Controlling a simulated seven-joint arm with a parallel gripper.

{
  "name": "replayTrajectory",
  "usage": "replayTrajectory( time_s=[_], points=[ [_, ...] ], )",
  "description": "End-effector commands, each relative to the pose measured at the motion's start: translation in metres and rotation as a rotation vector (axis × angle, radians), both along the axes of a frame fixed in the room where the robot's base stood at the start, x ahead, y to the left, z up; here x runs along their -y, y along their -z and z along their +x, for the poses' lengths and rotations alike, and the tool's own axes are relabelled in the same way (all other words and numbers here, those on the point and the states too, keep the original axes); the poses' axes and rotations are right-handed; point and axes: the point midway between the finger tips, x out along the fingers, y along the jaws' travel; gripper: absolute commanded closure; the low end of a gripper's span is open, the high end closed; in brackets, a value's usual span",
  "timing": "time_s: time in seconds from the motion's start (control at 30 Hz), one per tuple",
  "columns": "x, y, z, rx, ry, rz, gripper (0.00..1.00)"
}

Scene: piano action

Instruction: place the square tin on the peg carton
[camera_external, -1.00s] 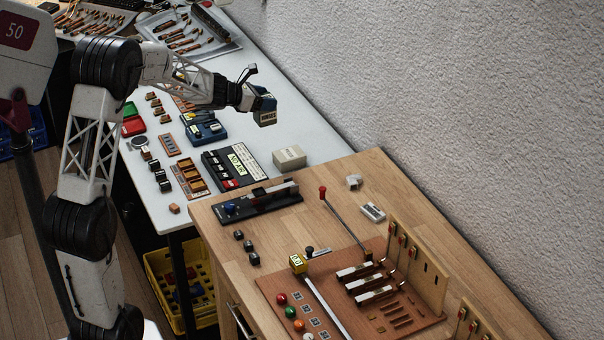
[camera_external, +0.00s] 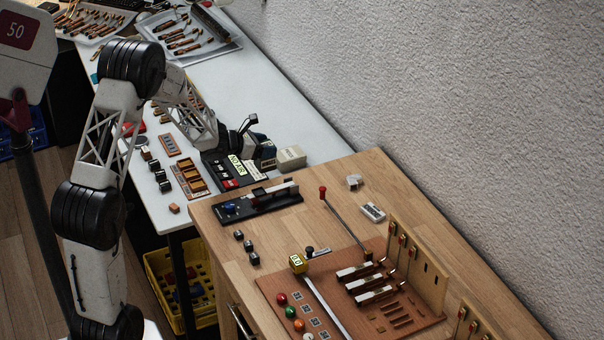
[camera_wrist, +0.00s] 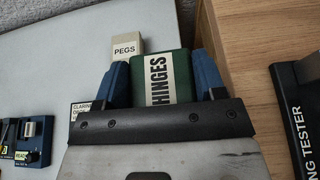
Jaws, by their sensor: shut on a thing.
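The square tin (camera_wrist: 168,78) is dark green with a cream label reading HINGES. My gripper (camera_wrist: 163,88) is shut on it, with a blue finger on each side. In the external view, my gripper (camera_external: 259,150) holds the tin (camera_external: 266,153) low over the white table, just left of the peg carton (camera_external: 291,158). The carton is a pale beige box. In the wrist view, the carton (camera_wrist: 127,47), labelled PEGS, shows beyond the tin, which hides part of it. I cannot tell whether the two touch.
A black tester (camera_external: 262,199) stands on the wooden bench to the front. A black panel (camera_external: 229,180) lies on the white table beside my gripper. The wall runs behind.

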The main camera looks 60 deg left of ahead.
Motion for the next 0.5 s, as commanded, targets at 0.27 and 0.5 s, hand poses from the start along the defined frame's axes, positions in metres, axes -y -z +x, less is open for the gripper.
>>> replayTrajectory(
  time_s=[0.27, 0.5],
  points=[
    [0.000, -0.001, 0.001, 0.000, 0.000, 0.000, 0.68],
    [-0.009, 0.001, 0.012, 0.000, 0.000, 0.000, 0.68]
  ],
)
